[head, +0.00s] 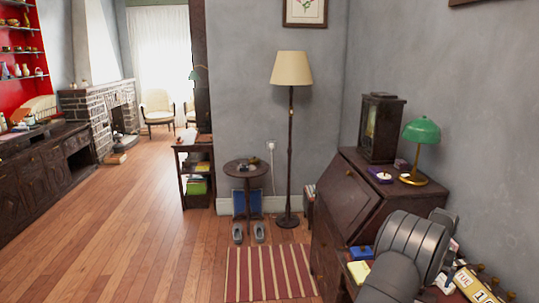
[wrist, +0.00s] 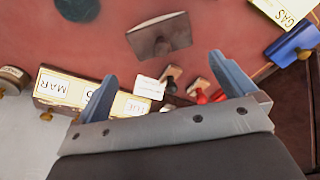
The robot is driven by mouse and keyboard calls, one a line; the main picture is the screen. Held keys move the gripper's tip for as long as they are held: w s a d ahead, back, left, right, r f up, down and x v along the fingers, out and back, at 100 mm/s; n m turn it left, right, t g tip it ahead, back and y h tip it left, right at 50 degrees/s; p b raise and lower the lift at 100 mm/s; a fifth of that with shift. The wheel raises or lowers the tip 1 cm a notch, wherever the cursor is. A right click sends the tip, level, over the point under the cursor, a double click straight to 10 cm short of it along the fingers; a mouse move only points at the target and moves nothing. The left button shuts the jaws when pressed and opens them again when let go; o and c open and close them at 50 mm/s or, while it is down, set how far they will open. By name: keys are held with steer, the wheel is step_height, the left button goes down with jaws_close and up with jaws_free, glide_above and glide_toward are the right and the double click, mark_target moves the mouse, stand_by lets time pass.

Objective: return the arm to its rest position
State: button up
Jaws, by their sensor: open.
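My gripper (wrist: 168,80) shows in the wrist view with its two blue-grey fingers spread wide apart. Nothing is held between the fingers. Beyond them is a reddish desk surface (wrist: 230,25) with small items on it. In the head view my arm rises at the bottom right, in front of the dark wooden desk (head: 335,205). The fingers cannot be made out in that view.
In the wrist view, a calendar block (wrist: 70,88) marked MAR, several stamps (wrist: 195,90), a dark square plate (wrist: 158,35) and a yellow GAS box (wrist: 290,12) lie close by. A green lamp (head: 421,132) and a dark clock case (head: 381,128) stand on the desk.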

steer(key=f, duration=0.8)
steer(key=shift+w+d, duration=0.3)
steer(key=shift+d, duration=0.1)
step_height(320, 180, up, 4)
steer(key=s+d+r, duration=0.2)
steer(key=s+r, duration=0.5)
steer(key=s, duration=0.4)
steer(key=w+a+f+n, duration=0.2)
steer(key=w+a+f, duration=0.2)
steer(key=w+a, duration=0.7)
steer(key=w+a+f+n, duration=0.2)
steer(key=w+a+f, duration=0.15)
steer(key=a, duration=1.35)
steer(key=s+a+f+n, duration=0.1)
steer(key=a+f+n, duration=0.1)
steer(key=a, duration=1.3)
steer(key=s+a+f+n+y, duration=0.1)
steer(key=a+f+n, duration=0.2)
steer(key=a, duration=1.2)
steer(key=shift+s+f, duration=0.15)
steer(key=shift+s, duration=0.05)
